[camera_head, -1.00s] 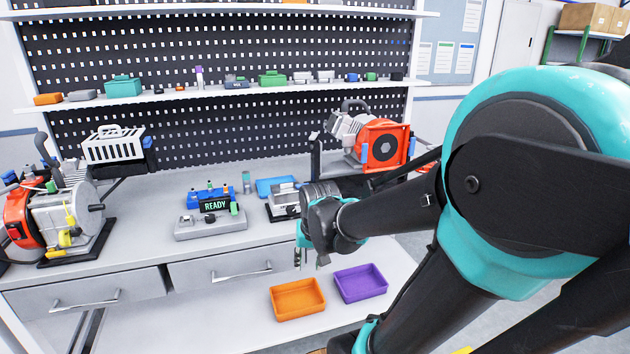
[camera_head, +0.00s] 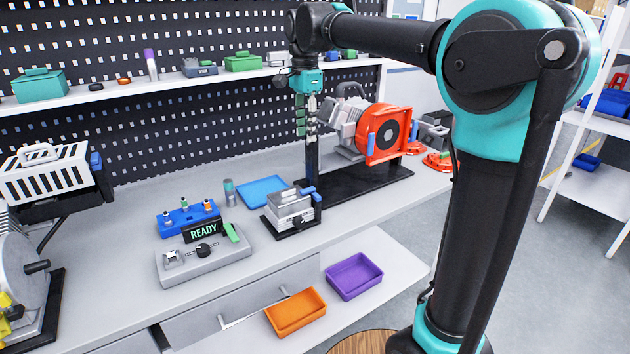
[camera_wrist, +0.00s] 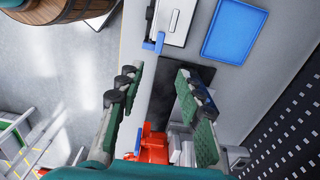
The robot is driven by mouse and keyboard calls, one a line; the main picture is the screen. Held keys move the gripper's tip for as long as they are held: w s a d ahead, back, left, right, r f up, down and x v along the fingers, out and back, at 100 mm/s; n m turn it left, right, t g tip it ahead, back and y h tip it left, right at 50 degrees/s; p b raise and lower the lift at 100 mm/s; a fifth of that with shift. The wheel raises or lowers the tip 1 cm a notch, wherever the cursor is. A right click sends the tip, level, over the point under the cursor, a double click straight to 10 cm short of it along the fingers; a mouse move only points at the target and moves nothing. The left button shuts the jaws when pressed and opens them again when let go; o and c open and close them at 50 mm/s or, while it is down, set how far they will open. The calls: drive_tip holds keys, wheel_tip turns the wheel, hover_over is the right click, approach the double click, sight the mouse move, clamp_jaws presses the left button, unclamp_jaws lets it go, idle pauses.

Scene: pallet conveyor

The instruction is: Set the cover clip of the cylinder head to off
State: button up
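The cylinder head (camera_head: 291,207) looks to be the silver block on a small black base near the bench's front edge. A blue clip (camera_head: 308,193) sits at its upper right side; its exact setting is too small to tell. In the wrist view, the silver block (camera_wrist: 173,18) is at the top, partly cut off, with the blue clip (camera_wrist: 152,44) at its lower left. My gripper (camera_head: 306,128) points down, above and behind the block in the head view. Its green-padded fingers are apart with nothing between them, as the wrist view (camera_wrist: 158,74) shows.
An orange and silver engine (camera_head: 375,132) stands on a black plate behind and right. A blue tray (camera_head: 262,191) and a READY control box (camera_head: 203,258) lie to the left. Orange (camera_head: 295,312) and purple (camera_head: 354,276) bins sit on the lower shelf.

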sight(307, 190)
wheel_tip(307, 190, down, 17)
drive_tip(key=shift+r, duration=0.1)
idle(0.4)
clamp_jaws()
